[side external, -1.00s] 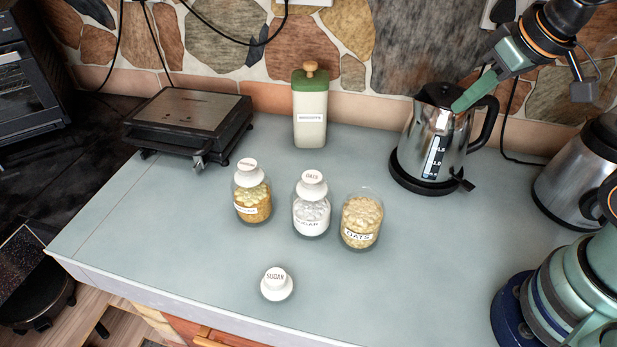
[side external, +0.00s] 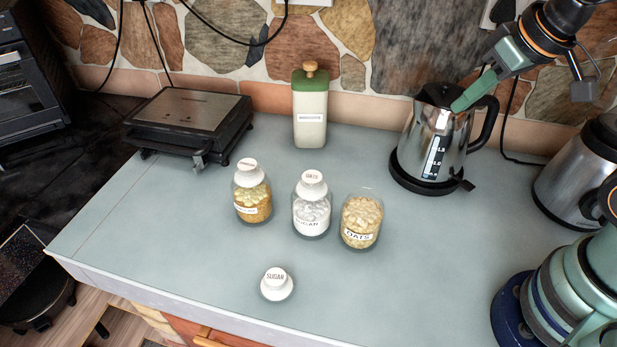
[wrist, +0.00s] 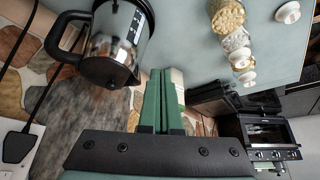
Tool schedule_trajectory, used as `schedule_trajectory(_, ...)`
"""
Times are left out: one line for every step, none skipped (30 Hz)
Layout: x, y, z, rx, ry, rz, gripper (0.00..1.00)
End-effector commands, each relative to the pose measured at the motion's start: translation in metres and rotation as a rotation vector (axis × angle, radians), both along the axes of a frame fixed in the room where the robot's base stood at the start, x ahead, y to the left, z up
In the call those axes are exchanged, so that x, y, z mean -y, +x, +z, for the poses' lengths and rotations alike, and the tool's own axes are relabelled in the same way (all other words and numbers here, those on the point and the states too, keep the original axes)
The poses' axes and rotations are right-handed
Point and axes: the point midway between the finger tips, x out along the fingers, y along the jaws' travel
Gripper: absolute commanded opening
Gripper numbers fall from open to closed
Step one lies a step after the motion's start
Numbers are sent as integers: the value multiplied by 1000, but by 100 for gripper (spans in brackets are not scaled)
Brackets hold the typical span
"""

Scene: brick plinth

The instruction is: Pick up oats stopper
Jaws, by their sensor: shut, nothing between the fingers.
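The oats stopper (side external: 312,178) is white with a red-lettered label and sits in the mouth of the sugar jar (side external: 311,217), the middle jar. The oats jar (side external: 361,221) stands to its right with no stopper. The sugar stopper (side external: 276,284) lies on the counter near the front edge. My gripper (side external: 470,93) is shut and empty, up by the kettle, well to the right of and above the jars. In the wrist view my gripper (wrist: 162,82) shows its green fingers together, and the jars are small at upper right.
A third stoppered jar (side external: 253,195) stands left of the sugar jar. A green-lidded canister (side external: 310,115) and a flat grill (side external: 187,118) stand behind. The steel kettle (side external: 428,140) is beside my gripper; a steel vessel (side external: 575,185) is at right.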

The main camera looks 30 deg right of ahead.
Motion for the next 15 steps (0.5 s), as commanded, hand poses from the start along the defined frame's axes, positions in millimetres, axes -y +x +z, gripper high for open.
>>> schedule_trajectory(0, 0, 0, 0, 0, 0, 0)
schedule_trajectory(0, 0, 0, 0, 0, 0, 0)
schedule_trajectory(0, 0, 0, 0, 0, 0, 0)
schedule_trajectory(0, 0, 0, 0, 0, 0, 0)
schedule_trajectory(0, 0, 0, 0, 0, 0, 0)
schedule_trajectory(0, 0, 0, 0, 0, 0, 0)
schedule_trajectory(0, 0, 0, 0, 0, 0, 0)
schedule_trajectory(0, 0, 0, 0, 0, 0, 0)
schedule_trajectory(0, 0, 0, 0, 0, 0, 0)
schedule_trajectory(0, 0, 0, 0, 0, 0, 0)
schedule_trajectory(0, 0, 0, 0, 0, 0, 4)
schedule_trajectory(0, 0, 0, 0, 0, 0, 19)
schedule_trajectory(0, 0, 0, 0, 0, 0, 31)
schedule_trajectory(0, 0, 0, 0, 0, 0, 42)
schedule_trajectory(0, 0, 0, 0, 0, 0, 57)
